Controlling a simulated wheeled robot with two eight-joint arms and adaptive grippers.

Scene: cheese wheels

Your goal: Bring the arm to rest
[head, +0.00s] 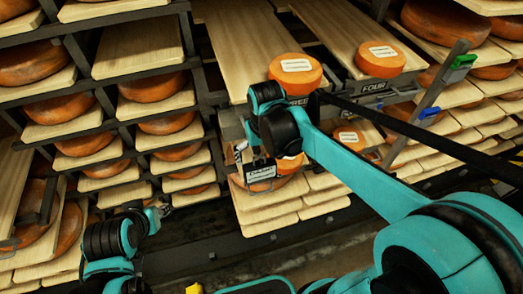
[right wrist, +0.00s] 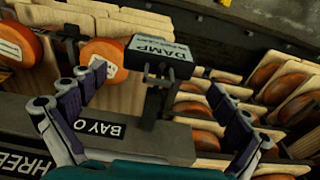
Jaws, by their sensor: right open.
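My right arm reaches in from the right in the head view and bends down at the wrist. Its gripper (head: 243,157) is in front of the shelf, beside a small sign (head: 262,172). In the right wrist view the gripper (right wrist: 158,82) has its two fingers spread wide, with nothing held. My left gripper (head: 160,213) is low at the left, in front of the lower shelves. It is too small to tell whether its jaws are open.
Labelled orange cheese wheels (head: 296,72) and (head: 380,60) sit on boards at bays three and four. A left rack (head: 109,104) holds several more wheels. A post carries a green tag (head: 463,61) and a blue tag (head: 428,113).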

